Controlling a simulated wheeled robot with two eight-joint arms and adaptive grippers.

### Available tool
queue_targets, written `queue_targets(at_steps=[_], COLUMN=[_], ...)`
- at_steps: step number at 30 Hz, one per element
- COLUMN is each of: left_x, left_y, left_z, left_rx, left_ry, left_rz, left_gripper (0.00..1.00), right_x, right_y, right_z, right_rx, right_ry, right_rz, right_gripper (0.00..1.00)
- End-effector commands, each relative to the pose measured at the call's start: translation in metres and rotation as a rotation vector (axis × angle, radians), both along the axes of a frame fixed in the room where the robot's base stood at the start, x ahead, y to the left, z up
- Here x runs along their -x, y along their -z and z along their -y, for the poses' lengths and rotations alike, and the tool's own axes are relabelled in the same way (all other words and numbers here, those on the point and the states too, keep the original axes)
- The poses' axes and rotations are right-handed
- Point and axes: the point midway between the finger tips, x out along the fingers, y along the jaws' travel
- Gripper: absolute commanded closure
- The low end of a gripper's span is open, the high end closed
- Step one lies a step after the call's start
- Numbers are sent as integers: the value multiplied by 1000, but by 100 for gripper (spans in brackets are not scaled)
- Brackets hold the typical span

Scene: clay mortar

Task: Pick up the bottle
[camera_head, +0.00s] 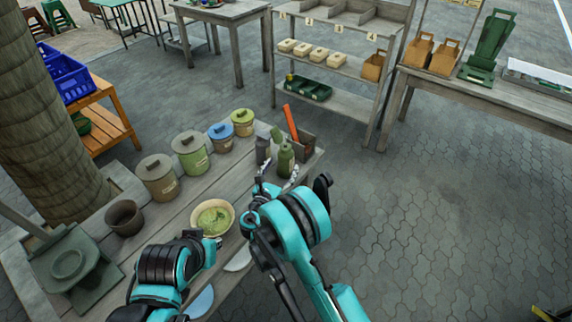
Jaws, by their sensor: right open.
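A green bottle (286,159) stands upright near the right end of the grey wooden table (185,212). A dark grey container (262,150) stands just left of it, and another green item shows behind. My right gripper (277,175) is open, its fingers spread just in front of the bottle and pointing at it. I cannot tell whether a finger touches it. My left gripper (214,240) is by the near edge of a bowl of green stuff (213,218); its fingers are mostly hidden by its own wrist.
Several lidded pots (189,153) line the table's back edge. A box with an orange-red item (291,124) stands behind the bottle. A brown cup (124,217) and a dark green press-like object (72,262) are at left. Open paving lies to the right.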

Motion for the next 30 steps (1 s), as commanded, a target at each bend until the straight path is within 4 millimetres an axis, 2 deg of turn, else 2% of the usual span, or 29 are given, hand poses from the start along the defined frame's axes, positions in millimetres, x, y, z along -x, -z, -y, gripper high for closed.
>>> queue_targets(at_steps=[4,9,17,24,30], left_x=[0,0,0,0,0], left_y=[16,21,20,20,20], left_z=[0,0,0,0,0], left_rx=[0,0,0,0,0], left_ry=[0,0,0,0,0], left_rz=[0,0,0,0,0], left_gripper=[85,85,85,85,85], right_x=[-23,-42,-45,-45,-45], right_y=[4,1,-1,0,-1], right_z=[8,14,15,15,15], right_rx=[-1,-2,-3,-4,-2], right_ry=[3,1,1,0,0], right_rz=[-1,0,0,-1,0], right_gripper=[26,26,26,84,84])
